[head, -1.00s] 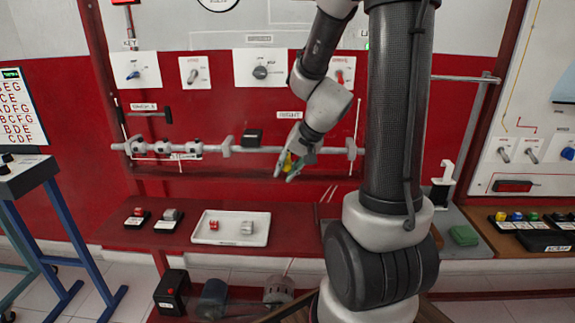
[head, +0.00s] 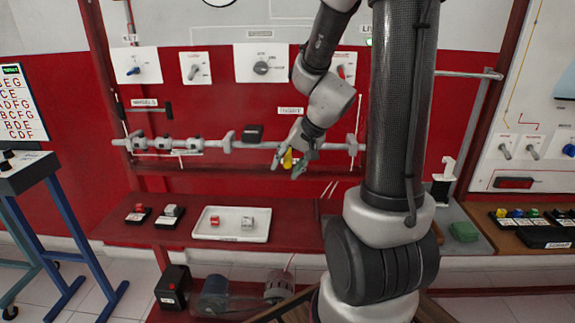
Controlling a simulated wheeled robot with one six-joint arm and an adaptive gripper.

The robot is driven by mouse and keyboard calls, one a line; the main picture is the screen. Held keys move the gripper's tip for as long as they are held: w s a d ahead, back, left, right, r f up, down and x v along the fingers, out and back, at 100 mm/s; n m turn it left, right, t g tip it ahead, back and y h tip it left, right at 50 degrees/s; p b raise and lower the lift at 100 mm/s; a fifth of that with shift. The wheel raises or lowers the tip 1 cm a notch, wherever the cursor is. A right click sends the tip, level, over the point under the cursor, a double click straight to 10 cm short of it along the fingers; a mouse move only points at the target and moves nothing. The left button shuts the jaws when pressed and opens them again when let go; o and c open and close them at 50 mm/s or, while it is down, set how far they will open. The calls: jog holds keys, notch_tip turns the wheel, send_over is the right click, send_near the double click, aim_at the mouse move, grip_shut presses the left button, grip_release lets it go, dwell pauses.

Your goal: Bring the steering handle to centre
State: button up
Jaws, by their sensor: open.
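No part in view can be read for certain as the steering handle; the small labels are blurred. A grey horizontal bar (head: 200,144) with several clamps runs along the red wall. A black T-shaped handle (head: 152,111) sits above its left part, under a white label. A small yellow piece (head: 288,159) shows at my gripper, by the bar's right part. My gripper (head: 286,172) is open and points down in front of the bar. I cannot tell whether its fingers touch the yellow piece or the bar.
Switch panels with knobs, such as the middle one (head: 262,63), line the wall above. A white tray (head: 231,235) with small parts lies on the red bench below. A blue-legged stand (head: 70,240) is at the left.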

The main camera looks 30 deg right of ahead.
jog(key=v, duration=1.1)
jog(key=shift+s+r, duration=0.2)
jog(key=shift+r, duration=0.05)
jog(key=s+a+r+n+h, duration=0.1)
jog(key=s+a+n, duration=0.1)
jog(key=s, duration=0.4)
jog(key=s+a+r+n+g+h, duration=0.1)
jog(key=s+a+r+n, duration=0.1)
jog(key=s+n, duration=0.3)
jog(key=s, duration=0.2)
jog(key=shift+s+n+h, duration=0.3)
jog(key=shift+c, duration=0.3)
dwell(1.8)
